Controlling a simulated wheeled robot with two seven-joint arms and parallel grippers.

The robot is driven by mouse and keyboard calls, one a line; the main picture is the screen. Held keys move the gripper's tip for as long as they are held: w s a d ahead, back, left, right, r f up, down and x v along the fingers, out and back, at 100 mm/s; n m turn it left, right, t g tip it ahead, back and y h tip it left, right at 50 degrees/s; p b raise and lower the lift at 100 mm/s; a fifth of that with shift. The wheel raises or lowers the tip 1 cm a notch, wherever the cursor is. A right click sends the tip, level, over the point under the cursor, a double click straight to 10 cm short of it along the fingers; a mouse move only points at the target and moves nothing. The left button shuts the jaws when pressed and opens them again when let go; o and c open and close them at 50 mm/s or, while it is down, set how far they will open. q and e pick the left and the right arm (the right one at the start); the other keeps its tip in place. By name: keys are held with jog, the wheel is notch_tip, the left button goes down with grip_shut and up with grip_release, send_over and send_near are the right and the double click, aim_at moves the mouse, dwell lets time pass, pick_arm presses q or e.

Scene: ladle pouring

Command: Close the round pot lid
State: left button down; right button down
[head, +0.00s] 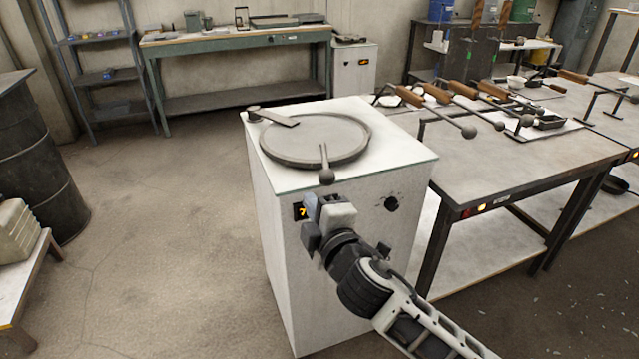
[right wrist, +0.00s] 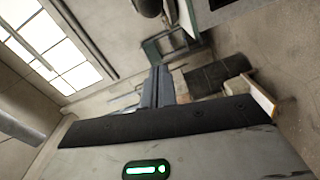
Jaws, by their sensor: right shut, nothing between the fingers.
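The round grey pot lid (head: 312,137) lies flat on top of the white box-shaped furnace (head: 285,235); no opening shows beneath it. A flat hinge arm (head: 275,118) joins it to a pivot at the back left corner. Its handle ends in a dark ball knob (head: 326,177) at the front edge. My right gripper (head: 311,208) is just below and in front of the knob, apart from it, before the furnace's front face. It is shut and empty; its fingers (right wrist: 161,86) are together in the right wrist view. My left gripper is not in view.
A metal table (head: 500,165) with several wooden-handled ladles stands close on the furnace's right. A dark barrel (head: 38,160) stands at the left. A workbench (head: 235,42) is at the back. The floor left of the furnace is clear.

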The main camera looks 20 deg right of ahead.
pick_arm(q)
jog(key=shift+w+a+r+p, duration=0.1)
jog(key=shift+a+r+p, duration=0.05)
jog(key=shift+p, duration=0.2)
pick_arm(e)
jog(key=w+d+f, duration=0.1)
jog(key=w+d, duration=0.2)
jog(key=w, duration=0.3)
jog(key=shift+w+d, duration=0.2)
jog(key=shift+w, duration=0.05)
